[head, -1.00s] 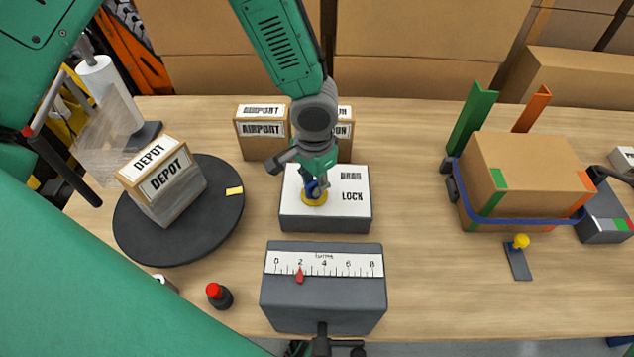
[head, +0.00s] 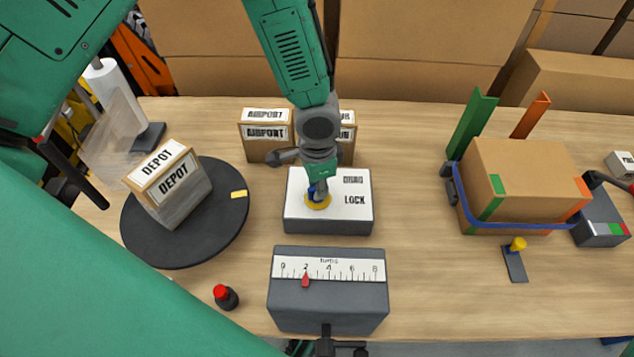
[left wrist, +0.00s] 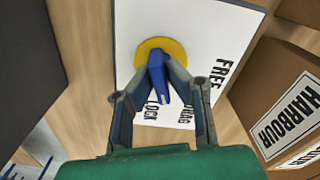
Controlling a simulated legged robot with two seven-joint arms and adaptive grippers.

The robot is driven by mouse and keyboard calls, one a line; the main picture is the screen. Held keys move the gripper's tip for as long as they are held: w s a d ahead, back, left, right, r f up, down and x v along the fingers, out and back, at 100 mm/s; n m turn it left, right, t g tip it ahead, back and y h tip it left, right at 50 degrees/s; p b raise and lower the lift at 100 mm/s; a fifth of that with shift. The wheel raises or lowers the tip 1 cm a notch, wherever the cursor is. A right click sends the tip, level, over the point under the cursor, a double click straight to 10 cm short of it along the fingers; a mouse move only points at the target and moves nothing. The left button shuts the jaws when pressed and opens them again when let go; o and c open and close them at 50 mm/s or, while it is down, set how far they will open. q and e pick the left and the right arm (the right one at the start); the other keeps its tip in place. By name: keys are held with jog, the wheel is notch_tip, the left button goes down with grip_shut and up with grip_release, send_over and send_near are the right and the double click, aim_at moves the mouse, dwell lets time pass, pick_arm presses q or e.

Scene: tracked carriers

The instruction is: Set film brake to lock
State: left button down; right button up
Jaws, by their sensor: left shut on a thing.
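The film brake is a grey box with a white top (head: 297,185), marked DRAG and LOCK in the head view; the left wrist view also shows FREE (left wrist: 229,74). On it sits a yellow disc (head: 318,202) with a blue lever (left wrist: 158,80). My left gripper (head: 318,188) comes down from above and is shut on the lever, one finger on each side. In the left wrist view (left wrist: 160,76) the lever points from the disc toward the LOCK mark (left wrist: 152,110), with DRAG to its right. The gripper hides most of the lever in the head view. My right gripper is not seen.
A turns counter (head: 328,300) with a red pointer near 2 stands in front. A dark turntable (head: 215,235) with a DEPOT box (head: 178,195) is at left. A strapped carton (head: 520,175) is at right.

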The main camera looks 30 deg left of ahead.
pick_arm(q)
jog(key=shift+w+r+m+p, duration=0.15)
jog(key=shift+m+p, duration=0.75)
jog(key=shift+m, duration=1.2)
jog(key=shift+w, duration=0.1)
jog(key=c, duration=1.6)
grip_release()
jog(key=shift+d, duration=0.1)
